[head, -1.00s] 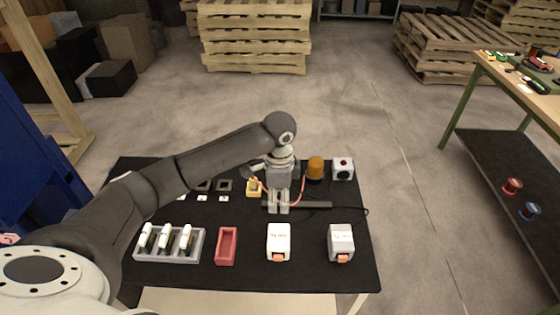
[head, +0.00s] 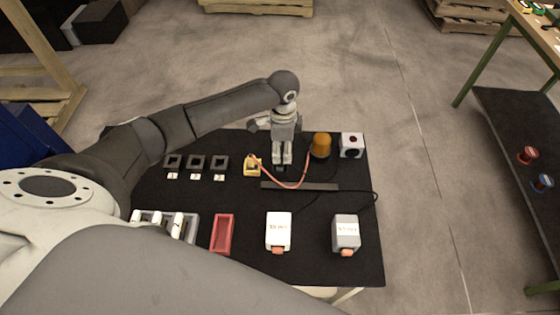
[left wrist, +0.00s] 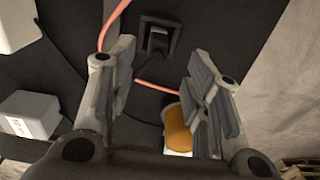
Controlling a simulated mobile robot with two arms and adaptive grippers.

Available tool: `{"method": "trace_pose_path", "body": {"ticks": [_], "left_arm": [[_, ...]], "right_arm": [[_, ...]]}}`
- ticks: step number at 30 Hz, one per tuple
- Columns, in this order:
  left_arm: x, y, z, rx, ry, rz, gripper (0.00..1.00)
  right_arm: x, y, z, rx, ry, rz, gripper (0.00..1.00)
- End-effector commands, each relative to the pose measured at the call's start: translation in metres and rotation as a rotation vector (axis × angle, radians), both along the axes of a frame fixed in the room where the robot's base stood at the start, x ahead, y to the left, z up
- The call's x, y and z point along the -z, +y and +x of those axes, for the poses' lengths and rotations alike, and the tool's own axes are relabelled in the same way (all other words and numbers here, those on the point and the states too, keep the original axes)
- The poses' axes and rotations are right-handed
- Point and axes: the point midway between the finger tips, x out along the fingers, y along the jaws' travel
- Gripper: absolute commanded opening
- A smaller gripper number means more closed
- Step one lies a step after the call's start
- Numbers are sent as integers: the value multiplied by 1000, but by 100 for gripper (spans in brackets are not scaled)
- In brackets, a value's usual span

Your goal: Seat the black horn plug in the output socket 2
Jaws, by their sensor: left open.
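My left gripper (head: 281,163) is open at the back of the black table, pointing down. In the left wrist view its fingers (left wrist: 165,90) stand apart. A small black block with a thin black cable, apparently the black horn plug (left wrist: 157,40), shows between and beyond them, at a dark square holder; they do not touch it. In the head view the gripper mostly hides that spot. My right gripper is not in view.
A yellow block (head: 252,166) with a red cable sits just left of the gripper. An amber beacon (head: 321,145) and a white box with a black round face (head: 351,146) stand to the right. A dark bar (head: 300,186) lies in front, with boxes and a red tray (head: 222,234) nearer.

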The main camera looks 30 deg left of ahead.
Motion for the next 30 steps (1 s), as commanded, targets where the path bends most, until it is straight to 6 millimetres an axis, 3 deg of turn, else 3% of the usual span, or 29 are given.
{"method": "trace_pose_path", "body": {"ticks": [8,12,19,30], "left_arm": [[37,4,-8,-1,4,1,45],[49,4,-8,0,2,0,45],[51,4,-8,0,0,0,45],[50,4,-8,0,0,1,0]], "right_arm": [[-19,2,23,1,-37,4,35],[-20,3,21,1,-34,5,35],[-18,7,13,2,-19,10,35],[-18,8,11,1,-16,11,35]]}}
